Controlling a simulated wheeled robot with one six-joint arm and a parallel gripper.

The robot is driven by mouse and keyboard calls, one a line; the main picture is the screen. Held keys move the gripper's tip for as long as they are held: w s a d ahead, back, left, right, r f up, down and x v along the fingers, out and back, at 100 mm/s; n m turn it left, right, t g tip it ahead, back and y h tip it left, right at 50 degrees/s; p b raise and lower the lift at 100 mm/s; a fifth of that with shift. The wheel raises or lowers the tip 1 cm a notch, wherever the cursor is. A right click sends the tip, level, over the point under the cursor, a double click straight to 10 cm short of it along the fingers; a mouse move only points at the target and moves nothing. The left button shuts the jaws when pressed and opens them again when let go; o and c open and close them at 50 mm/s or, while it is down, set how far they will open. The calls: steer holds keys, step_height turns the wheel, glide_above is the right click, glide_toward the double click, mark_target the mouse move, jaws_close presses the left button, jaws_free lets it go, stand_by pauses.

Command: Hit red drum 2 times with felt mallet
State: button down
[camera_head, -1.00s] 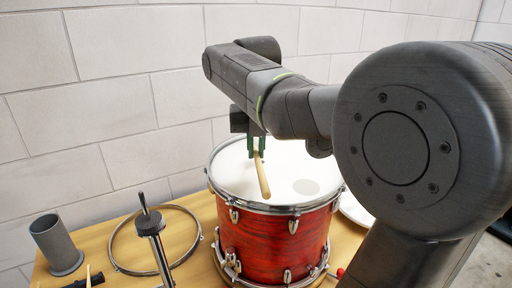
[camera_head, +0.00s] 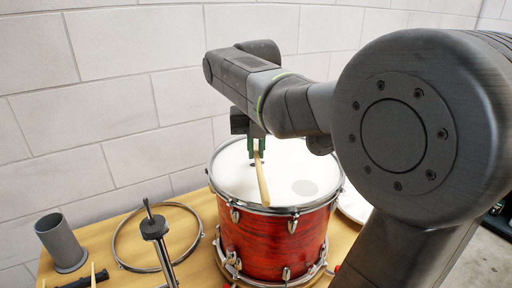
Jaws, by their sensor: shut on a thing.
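The red drum (camera_head: 268,246) stands on the wooden bench, with a white head (camera_head: 310,172) and a chrome rim. My gripper (camera_head: 256,152) is above the far left part of the drum head, its green fingers shut on a pale wooden stick (camera_head: 262,180). The stick points down toward the camera, over the drum head near its front rim. No felt end shows on the stick's visible part; its far end is hidden at the fingers. I cannot tell whether it touches the head.
A grey cup (camera_head: 61,243), a loose metal hoop (camera_head: 117,243) and a black-topped metal stand (camera_head: 154,228) are on the bench (camera_head: 108,263) left of the drum. A white round thing (camera_head: 353,203) shows partly behind my arm at right. A block wall is behind.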

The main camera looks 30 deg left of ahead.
steer(key=shift+r+p, duration=0.45)
steer(key=shift+r, duration=0.5)
steer(key=shift+f, duration=0.15)
step_height(320, 180, up, 4)
steer(key=shift+s+f+t+y+b, duration=0.1)
steer(key=shift+f+t+y+b, duration=0.15)
steer(key=shift+t+y+b, duration=0.7)
steer(key=shift+r+t, duration=0.25)
